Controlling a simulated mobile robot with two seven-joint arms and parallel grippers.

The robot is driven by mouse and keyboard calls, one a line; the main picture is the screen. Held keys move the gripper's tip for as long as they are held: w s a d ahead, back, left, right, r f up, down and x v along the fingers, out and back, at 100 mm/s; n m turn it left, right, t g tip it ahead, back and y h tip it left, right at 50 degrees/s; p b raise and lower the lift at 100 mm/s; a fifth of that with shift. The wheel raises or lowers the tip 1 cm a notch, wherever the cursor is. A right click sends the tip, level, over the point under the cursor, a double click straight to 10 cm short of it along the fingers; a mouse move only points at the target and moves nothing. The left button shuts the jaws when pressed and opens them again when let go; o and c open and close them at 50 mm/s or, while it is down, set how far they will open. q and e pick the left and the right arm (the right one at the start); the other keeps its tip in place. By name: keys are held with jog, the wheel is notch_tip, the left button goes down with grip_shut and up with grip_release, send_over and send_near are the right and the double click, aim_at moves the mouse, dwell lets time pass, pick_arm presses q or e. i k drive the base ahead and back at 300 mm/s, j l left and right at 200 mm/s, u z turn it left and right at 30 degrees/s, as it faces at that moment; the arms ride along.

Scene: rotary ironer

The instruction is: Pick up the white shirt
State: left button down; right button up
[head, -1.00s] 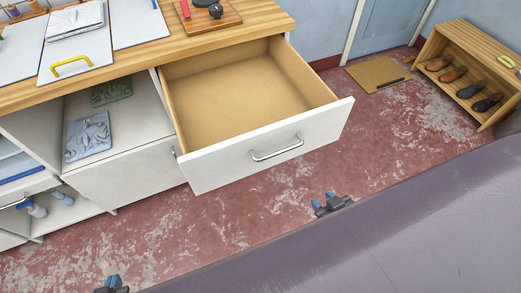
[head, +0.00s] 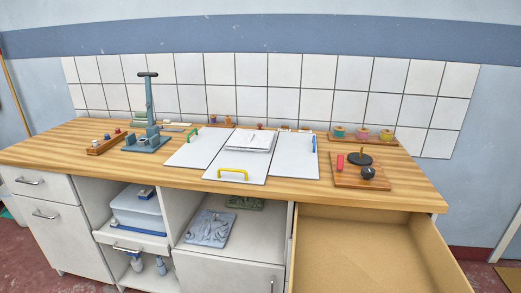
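A folded white cloth that looks like the white shirt (head: 247,140) lies flat on the middle white board (head: 228,172) on the wooden counter. The board has a yellow handle (head: 233,174) at its front edge. Neither of my grippers shows in the head view now, so nothing is seen touching the cloth.
White boards with green (head: 195,131) and blue (head: 314,144) handles flank the middle one. A blue-grey upright press (head: 150,115) stands left. The empty drawer (head: 368,258) juts out below.

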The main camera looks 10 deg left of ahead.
aim_at(251, 138)
jog(key=i+j+z, duration=0.2)
jog(key=j+z, duration=0.2)
jog(key=j, duration=0.35)
jog(key=i+j+z, duration=0.1)
jog(key=j+z, duration=0.35)
jog(key=j, duration=0.35)
jog(key=j+z, duration=0.4)
jog(key=j, duration=0.4)
jog(key=k+j+z, duration=0.2)
jog(key=j+z, duration=0.25)
jog(key=j, duration=0.35)
